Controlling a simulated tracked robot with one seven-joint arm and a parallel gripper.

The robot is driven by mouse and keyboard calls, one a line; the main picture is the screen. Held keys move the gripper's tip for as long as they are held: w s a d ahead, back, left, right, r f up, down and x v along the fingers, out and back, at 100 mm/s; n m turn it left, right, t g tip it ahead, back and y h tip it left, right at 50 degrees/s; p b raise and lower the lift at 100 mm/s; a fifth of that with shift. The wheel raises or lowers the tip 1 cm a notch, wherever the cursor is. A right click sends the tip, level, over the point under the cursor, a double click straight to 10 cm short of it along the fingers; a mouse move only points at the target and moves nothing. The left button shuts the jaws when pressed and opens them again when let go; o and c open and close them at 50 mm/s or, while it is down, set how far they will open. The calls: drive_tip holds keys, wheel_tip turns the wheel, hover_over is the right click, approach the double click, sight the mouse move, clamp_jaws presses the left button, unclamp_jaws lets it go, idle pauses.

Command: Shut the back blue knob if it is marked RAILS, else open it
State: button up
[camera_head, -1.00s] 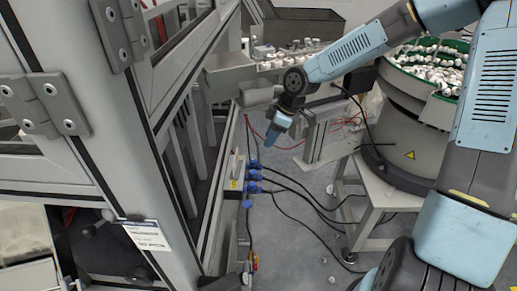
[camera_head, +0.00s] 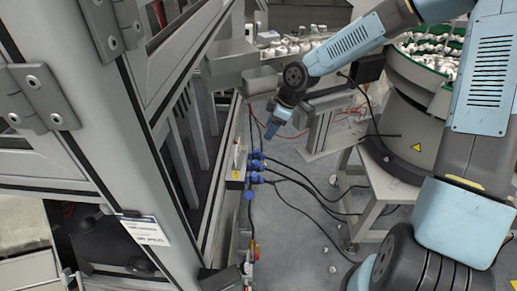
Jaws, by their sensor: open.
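Several small blue knobs stand in a row along the lower edge of the grey machine frame, left of centre in the head view. The back blue knob (camera_head: 256,154) is the farthest of them, and black lines run right from the row. Any RAILS marking is too small to read, and I cannot tell whether the knob is open or shut.
The machine's grey frame and hinged door (camera_head: 100,150) fill the left. A bowl feeder (camera_head: 405,115) with white caps stands right on a grey stand (camera_head: 375,195). Black cables cross the floor (camera_head: 295,250) between them.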

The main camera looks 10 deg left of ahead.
sight(257, 150)
drive_tip(key=x, duration=1.1)
clamp_jaws()
idle(0.5)
